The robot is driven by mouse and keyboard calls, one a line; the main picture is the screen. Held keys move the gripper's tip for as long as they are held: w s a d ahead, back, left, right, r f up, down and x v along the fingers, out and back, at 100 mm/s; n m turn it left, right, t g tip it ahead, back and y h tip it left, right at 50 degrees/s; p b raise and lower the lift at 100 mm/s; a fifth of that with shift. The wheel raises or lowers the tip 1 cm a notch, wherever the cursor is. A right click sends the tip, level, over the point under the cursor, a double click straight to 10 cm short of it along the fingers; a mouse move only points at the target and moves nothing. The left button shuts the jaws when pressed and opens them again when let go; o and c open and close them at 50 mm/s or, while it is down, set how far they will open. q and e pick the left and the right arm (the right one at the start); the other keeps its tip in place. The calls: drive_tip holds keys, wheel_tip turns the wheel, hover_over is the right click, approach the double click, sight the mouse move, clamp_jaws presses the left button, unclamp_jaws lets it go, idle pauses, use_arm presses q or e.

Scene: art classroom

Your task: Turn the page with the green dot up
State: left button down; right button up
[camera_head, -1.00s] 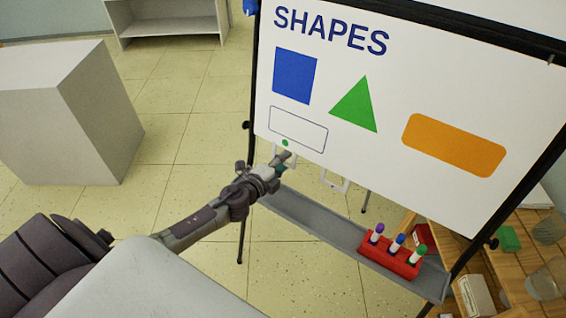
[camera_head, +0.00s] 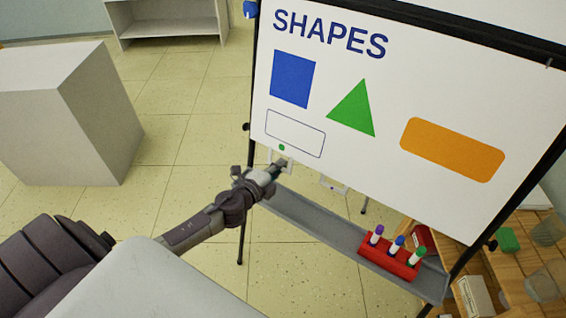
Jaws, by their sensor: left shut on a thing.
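The flip-chart page (camera_head: 394,93) hangs on a black easel, headed SHAPES, with a blue square, a green triangle, an orange bar and an outlined rectangle. The small green dot (camera_head: 281,147) is near its lower left edge, just above my left gripper (camera_head: 277,168). My left gripper is shut at the page's lower edge, on what looks like the white tab (camera_head: 289,167) below the dot. The fingers partly hide that tab. A second white tab (camera_head: 334,185) hangs from the lower edge further right. My right gripper is not in view.
The grey easel tray (camera_head: 309,221) runs below the page, with a red marker holder (camera_head: 390,258) at its right end. A wooden shelf (camera_head: 512,270) with jars stands at right. A white block (camera_head: 67,112) stands at left; the floor between is clear.

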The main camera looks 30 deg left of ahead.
use_arm(q)
drive_tip(key=r+p+v, duration=0.1)
drive_tip(key=v, duration=0.6)
idle(0.3)
drive_tip(key=shift+r, duration=0.1)
drive_tip(key=s+r+p, duration=0.2)
drive_tip(key=s+r, duration=0.2)
drive_tip(key=s, duration=0.4)
drive_tip(key=shift+a+r+p, duration=0.25)
drive_tip(key=shift+r+p, duration=0.05)
drive_tip(key=shift+r, duration=0.1)
idle(0.4)
drive_tip(key=s+r+p, duration=0.4)
drive_tip(key=s+r, duration=0.2)
drive_tip(key=s, duration=0.1)
idle(0.5)
drive_tip(key=shift+a, duration=0.15)
